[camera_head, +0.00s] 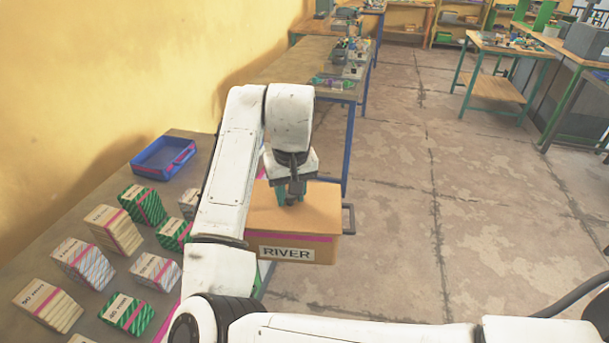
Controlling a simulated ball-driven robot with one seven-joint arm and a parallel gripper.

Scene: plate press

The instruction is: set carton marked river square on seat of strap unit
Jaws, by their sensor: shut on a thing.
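The brown carton marked RIVER (318,251) shows in the head view, with a white label and a pink band on its front side. My gripper (290,198) points down at the middle of its top and is shut on the carton; the fingertips are partly hidden. The carton is near the right edge of the bench, and what is under it cannot be seen. A dark handle-like bracket (349,220) shows at its right side; I cannot tell what it belongs to. No strap unit or seat can be made out clearly.
The bench (185,138) at left holds a blue tray (163,158) and several banded bundles, such as a green striped one (143,205) and a beige one (113,230). A farther table (300,62) stands behind. Open floor (400,180) lies right of the carton.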

